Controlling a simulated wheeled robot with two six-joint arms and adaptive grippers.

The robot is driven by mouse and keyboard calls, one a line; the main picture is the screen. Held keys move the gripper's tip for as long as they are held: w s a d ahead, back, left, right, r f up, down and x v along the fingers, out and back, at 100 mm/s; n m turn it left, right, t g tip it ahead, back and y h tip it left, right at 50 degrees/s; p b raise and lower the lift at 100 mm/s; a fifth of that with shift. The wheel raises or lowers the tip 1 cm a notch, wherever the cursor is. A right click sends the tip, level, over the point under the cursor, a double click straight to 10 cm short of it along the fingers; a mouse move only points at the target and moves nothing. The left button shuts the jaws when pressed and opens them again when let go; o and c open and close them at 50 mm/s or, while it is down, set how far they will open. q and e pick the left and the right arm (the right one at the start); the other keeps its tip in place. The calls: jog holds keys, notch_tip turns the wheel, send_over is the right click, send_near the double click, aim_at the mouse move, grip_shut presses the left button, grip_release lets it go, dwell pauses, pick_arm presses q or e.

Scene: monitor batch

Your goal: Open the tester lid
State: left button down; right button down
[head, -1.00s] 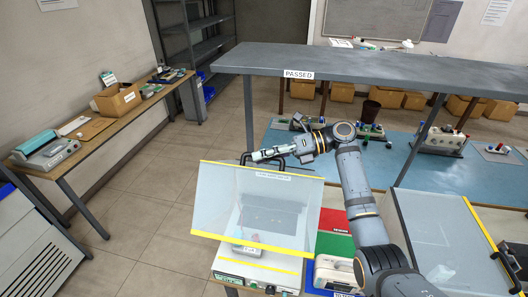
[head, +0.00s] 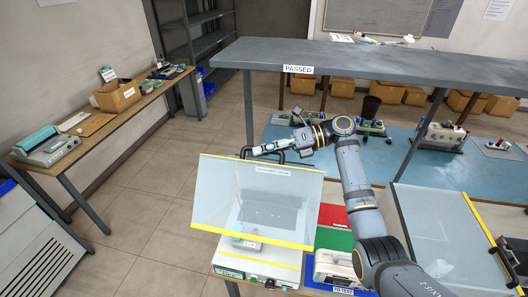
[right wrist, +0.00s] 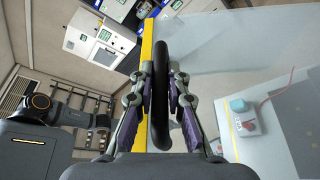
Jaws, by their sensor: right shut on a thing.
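The tester (head: 258,266) is a white box at the lower middle of the head view. Its clear lid (head: 255,205), edged in yellow, stands raised and tilted above it. A black handle (head: 247,155) sits at the lid's upper edge. My right gripper (head: 262,149) is at this handle. In the right wrist view, the right gripper (right wrist: 160,80) is shut around the black handle (right wrist: 161,110), with a finger on each side. The lid's yellow edge (right wrist: 147,45) runs just behind it. My left gripper does not show in the head view.
A second clear cover with yellow edging (head: 440,235) stands at the right. Red and green mats (head: 335,215) lie beside the tester. A grey shelf marked PASSED (head: 380,62) spans the area behind. A side bench (head: 110,115) stands at the left.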

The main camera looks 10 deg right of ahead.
jog(key=w+d+r, duration=0.3)
jog(key=w+r, duration=0.3)
jog(key=w, duration=0.3)
jog(key=c, duration=1.3)
grip_release()
jog(key=shift+c, duration=0.2)
jog(key=shift+s, duration=0.1)
